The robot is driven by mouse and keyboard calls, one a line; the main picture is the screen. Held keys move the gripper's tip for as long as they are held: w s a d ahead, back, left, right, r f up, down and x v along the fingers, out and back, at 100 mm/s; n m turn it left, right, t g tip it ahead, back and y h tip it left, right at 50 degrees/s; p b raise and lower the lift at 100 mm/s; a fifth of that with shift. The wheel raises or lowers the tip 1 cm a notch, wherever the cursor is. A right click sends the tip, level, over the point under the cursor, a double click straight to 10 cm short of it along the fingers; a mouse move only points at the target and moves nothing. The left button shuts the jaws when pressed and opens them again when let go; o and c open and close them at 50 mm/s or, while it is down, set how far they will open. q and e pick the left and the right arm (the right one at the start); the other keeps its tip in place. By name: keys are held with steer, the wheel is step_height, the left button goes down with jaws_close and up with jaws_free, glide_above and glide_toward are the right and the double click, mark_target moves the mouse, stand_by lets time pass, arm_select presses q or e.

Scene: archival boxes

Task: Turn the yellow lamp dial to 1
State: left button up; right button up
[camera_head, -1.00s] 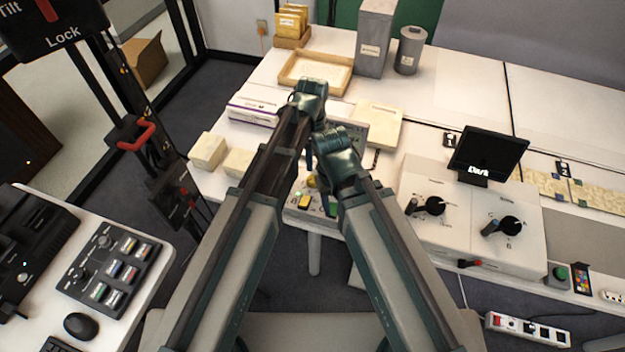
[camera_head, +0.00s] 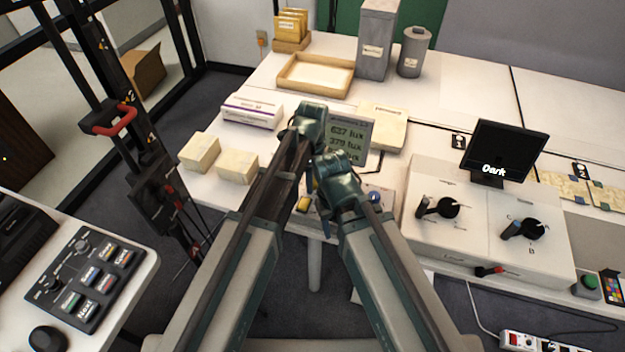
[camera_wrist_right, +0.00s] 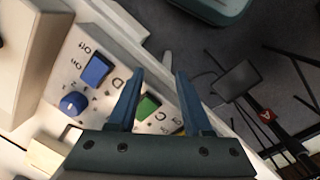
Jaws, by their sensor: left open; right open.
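The lamp panel (camera_head: 386,193) lies at the table's front edge, below a lux display (camera_head: 352,141), largely covered by my arms in the head view. A yellow switch (camera_head: 303,204) shows left of my right wrist; a small yellow patch above it may be the yellow dial, mostly hidden. The wrist view shows a blue dial (camera_wrist_right: 73,103), a blue switch (camera_wrist_right: 95,70) and a green switch (camera_wrist_right: 148,106). My right gripper (camera_wrist_right: 160,76) is open and empty over the panel, the green switch showing between its fingers. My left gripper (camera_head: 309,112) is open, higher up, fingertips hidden.
Cream boxes (camera_head: 237,165) stand left of my arms. A white console (camera_head: 423,235) with two black knobs and a "Dark" screen (camera_head: 503,150) stands right. A wooden tray (camera_head: 282,83) and a grey box (camera_head: 374,40) are behind. A lift column with a red handle (camera_head: 113,121) stands left.

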arm_select(q)
jaws_close()
stand_by(0.3)
steer(key=shift+n, duration=0.3)
steer(key=n, duration=0.5)
steer(key=shift+n, duration=0.3)
steer(key=n, duration=1.1)
steer(key=shift+n, duration=0.4)
steer(key=n, duration=0.5)
steer(key=shift+n, duration=0.4)
